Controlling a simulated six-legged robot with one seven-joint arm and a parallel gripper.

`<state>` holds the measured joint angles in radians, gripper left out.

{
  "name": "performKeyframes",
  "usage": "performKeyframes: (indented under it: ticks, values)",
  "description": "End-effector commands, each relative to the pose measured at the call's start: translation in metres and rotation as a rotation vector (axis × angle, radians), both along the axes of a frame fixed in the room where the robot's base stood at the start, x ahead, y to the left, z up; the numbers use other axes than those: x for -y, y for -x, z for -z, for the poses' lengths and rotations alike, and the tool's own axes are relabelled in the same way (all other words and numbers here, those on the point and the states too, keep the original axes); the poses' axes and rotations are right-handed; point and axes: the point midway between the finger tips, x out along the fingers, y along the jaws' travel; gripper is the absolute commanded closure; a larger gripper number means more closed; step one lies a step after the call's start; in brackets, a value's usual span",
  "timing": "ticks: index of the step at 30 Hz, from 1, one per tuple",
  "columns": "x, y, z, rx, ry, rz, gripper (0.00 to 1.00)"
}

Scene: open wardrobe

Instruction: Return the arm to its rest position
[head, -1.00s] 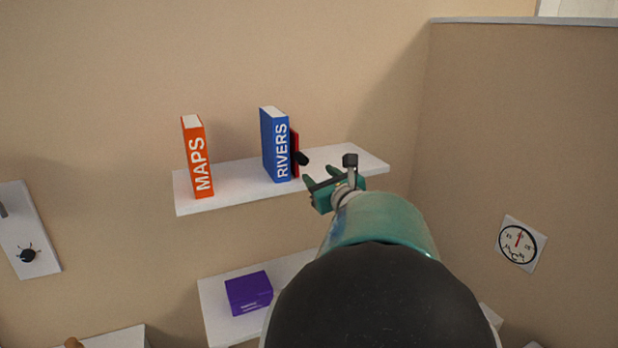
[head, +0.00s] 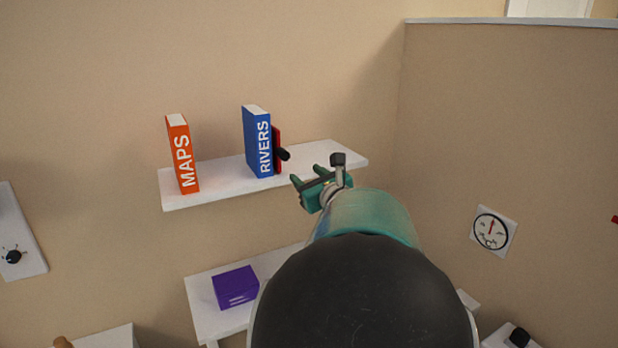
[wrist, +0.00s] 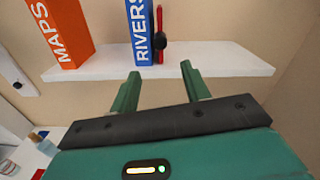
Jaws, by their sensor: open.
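My gripper (head: 309,174) is open and empty, in front of the right part of the upper white shelf (head: 215,189). In the wrist view its two green fingers (wrist: 160,86) stand apart with nothing between them, below the shelf's front edge in the picture. My arm reaches up from the bottom of the head view and hides part of the lower shelf.
On the upper shelf stand an orange MAPS book (head: 182,155), a blue RIVERS book (head: 257,143) and a red item with a black knob (head: 284,154). A purple box (head: 236,287) sits on the lower shelf (head: 204,316). A dial (head: 492,231) hangs on the right wall.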

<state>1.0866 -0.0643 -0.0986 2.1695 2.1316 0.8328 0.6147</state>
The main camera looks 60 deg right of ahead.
Motion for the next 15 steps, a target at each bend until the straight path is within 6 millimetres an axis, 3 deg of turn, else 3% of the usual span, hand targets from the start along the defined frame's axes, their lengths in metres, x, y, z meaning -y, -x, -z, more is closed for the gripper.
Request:
performKeyframes:
  ticks: [12, 15]
  values:
    - [0.000, -0.001, 0.000, -0.001, 0.002, -0.002, 0.53]
    - [-0.013, -0.010, -0.001, -0.026, 0.027, -0.039, 0.53]
